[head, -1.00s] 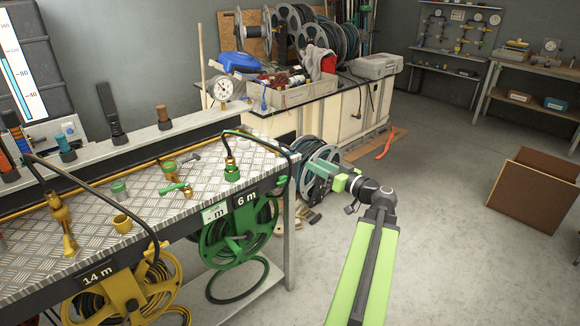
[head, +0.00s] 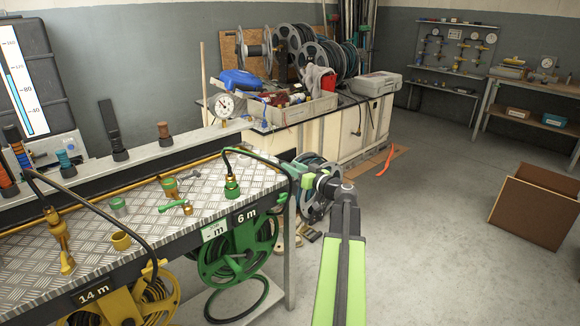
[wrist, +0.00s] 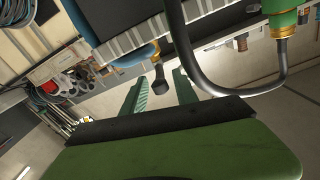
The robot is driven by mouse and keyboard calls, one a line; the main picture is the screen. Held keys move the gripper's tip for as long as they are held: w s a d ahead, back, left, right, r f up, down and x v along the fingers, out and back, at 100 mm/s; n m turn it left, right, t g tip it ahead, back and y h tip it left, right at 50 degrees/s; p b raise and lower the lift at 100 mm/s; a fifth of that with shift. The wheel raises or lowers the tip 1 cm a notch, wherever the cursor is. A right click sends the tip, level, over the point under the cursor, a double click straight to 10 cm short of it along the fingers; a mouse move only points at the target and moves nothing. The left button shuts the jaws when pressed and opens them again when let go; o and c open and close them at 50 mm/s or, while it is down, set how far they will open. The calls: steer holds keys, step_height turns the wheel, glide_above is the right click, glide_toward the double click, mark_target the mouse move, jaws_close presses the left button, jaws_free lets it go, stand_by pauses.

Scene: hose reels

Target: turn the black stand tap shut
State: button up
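I cannot pick out a black stand tap with certainty. A tall black upright piece (head: 112,130) stands on the rail behind the bench, and whether it is a tap is unclear. On the ribbed metal bench lie a green-and-brass valve (head: 178,206) and a green fitting (head: 232,185) with a black hose arching from it. A green fitting also shows at the top right of the wrist view (wrist: 284,22). My gripper (head: 309,182) is beyond the bench's right end.
The black hose (head: 278,162) arches over the bench's right end. A green reel (head: 238,250) and a yellow reel (head: 125,300) hang below the bench. A grey reel (head: 318,205) is behind my gripper. A brown board box (head: 533,208) stands at right. The floor between is clear.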

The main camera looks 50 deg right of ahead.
steer(key=shift+w, duration=0.8)
jaws_close()
steer(key=shift+d, duration=0.15)
stand_by(0.7)
